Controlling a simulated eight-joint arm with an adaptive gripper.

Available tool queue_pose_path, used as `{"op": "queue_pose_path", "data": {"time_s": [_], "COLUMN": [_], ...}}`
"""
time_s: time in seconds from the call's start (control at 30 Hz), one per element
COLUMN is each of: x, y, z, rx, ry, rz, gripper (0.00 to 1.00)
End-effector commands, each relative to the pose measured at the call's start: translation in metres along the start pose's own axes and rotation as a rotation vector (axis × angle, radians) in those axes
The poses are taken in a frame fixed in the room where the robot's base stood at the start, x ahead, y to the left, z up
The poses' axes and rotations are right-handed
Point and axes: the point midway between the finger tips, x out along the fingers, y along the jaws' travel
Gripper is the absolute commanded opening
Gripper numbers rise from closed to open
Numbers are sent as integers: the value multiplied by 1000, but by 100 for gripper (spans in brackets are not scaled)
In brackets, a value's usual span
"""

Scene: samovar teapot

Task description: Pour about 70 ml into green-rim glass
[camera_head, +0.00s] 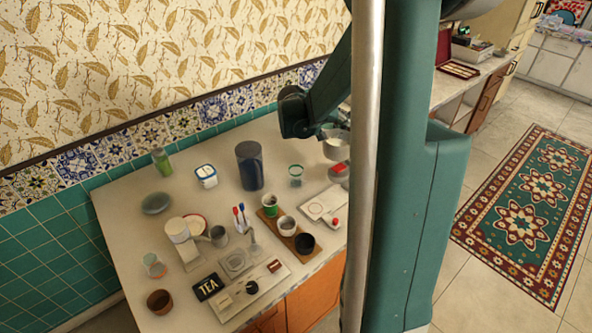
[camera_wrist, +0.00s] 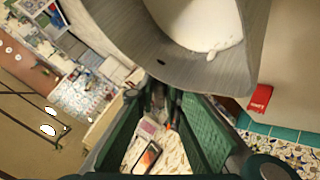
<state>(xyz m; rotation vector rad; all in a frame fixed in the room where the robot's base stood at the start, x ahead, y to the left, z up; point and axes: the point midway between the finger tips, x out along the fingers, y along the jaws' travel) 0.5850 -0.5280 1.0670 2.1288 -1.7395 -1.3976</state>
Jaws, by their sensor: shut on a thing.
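The green-rim glass (camera_head: 295,174) stands on the counter, near its back right part, in the head view. My gripper (camera_head: 324,133) is shut on a grey vessel (camera_head: 337,153) up and to the right of that glass. In the wrist view the vessel's grey wall (camera_wrist: 215,78) fills the top, with white contents inside and a white streak near its lip. The green fingers of my gripper (camera_wrist: 165,110) show below it. I cannot make out any stream or the level in the glass. My column hides what lies right of the vessel in the head view.
A dark cylinder (camera_head: 250,166) stands left of the glass. A wooden tray (camera_head: 266,219) with several cups is in front of it, and a white board (camera_head: 322,203) lies to the right. A red-and-white item (camera_head: 339,172) is under the vessel.

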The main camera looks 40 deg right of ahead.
Motion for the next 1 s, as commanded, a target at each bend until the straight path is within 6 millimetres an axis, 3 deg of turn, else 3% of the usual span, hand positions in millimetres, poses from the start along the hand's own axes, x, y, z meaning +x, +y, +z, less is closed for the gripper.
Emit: {"op": "queue_pose_path", "data": {"time_s": [0.4,1.0], "x": [18,18], "y": [-17,-23], "z": [17,18], "rx": [-1,-31], "ry": [1,2], "rz": [0,28], "gripper": [0,0]}}
